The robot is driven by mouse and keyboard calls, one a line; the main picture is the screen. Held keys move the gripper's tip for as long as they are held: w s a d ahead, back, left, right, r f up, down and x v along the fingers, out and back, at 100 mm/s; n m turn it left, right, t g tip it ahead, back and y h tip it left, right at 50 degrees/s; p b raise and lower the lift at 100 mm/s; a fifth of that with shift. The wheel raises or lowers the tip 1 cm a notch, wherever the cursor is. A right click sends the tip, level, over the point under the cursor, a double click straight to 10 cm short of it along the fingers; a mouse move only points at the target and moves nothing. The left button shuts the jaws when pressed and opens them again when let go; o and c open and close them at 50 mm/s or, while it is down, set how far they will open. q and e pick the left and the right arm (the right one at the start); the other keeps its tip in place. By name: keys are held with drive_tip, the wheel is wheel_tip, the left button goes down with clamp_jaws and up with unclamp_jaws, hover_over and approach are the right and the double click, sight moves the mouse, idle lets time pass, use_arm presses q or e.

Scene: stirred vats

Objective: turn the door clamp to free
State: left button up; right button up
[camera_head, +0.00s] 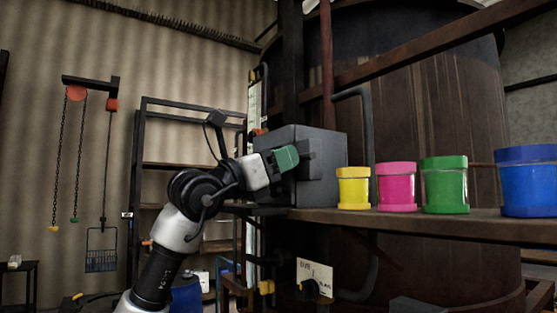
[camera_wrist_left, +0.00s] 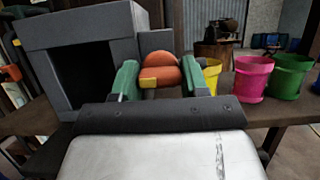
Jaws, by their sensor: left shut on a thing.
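The door clamp (camera_wrist_left: 160,70) shows in the left wrist view as a rounded orange knob with a yellow mark on its left. It sits beside a grey box (camera_wrist_left: 85,28) with a dark square opening. My left gripper (camera_wrist_left: 160,82) has its green fingers on both sides of the clamp and is shut on it. In the head view, the left gripper (camera_head: 286,158) reaches the near side of the grey box (camera_head: 325,150), and its green finger hides the clamp. My right gripper is not in view.
The box stands on a brown shelf (camera_head: 420,222) before a large dark vat (camera_head: 440,110). Yellow (camera_head: 353,188), pink (camera_head: 397,187), green (camera_head: 444,186) and blue (camera_head: 526,182) pots stand to its right. A shelf rack (camera_head: 137,190) stands behind my left arm.

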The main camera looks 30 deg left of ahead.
use_arm(q)
drive_tip(key=shift+m, duration=0.4)
drive_tip(key=shift+m+h+p, duration=0.3)
drive_tip(key=shift+h+p, duration=0.1)
drive_tip(key=m+h+p, duration=0.1)
drive_tip(key=m, duration=0.1)
drive_tip(key=m+g+p, duration=0.1)
drive_tip(key=m, duration=0.1)
drive_tip(key=shift+a+r+g+h, duration=0.1)
drive_tip(key=shift+r+g+h, duration=0.1)
drive_tip(key=shift+g+h, duration=0.15)
drive_tip(key=m+g+h+p, duration=0.1)
drive_tip(key=m, duration=0.2)
drive_tip(key=m+g+h+p, duration=0.1)
drive_tip(key=m+p, duration=0.1)
drive_tip(key=m, duration=0.1)
drive_tip(key=shift+m, duration=0.3)
drive_tip(key=m+g+p, duration=0.1)
drive_tip(key=m, duration=0.2)
drive_tip(key=m+g+p, duration=0.2)
drive_tip(key=m, duration=0.1)
drive_tip(key=shift+w+a+h, duration=0.1)
drive_tip(key=shift+h, duration=0.25)
drive_tip(key=shift+m+g+y+p, duration=0.55)
drive_tip(key=shift+m+p, duration=0.55)
drive_tip(key=shift+m, duration=1.1)
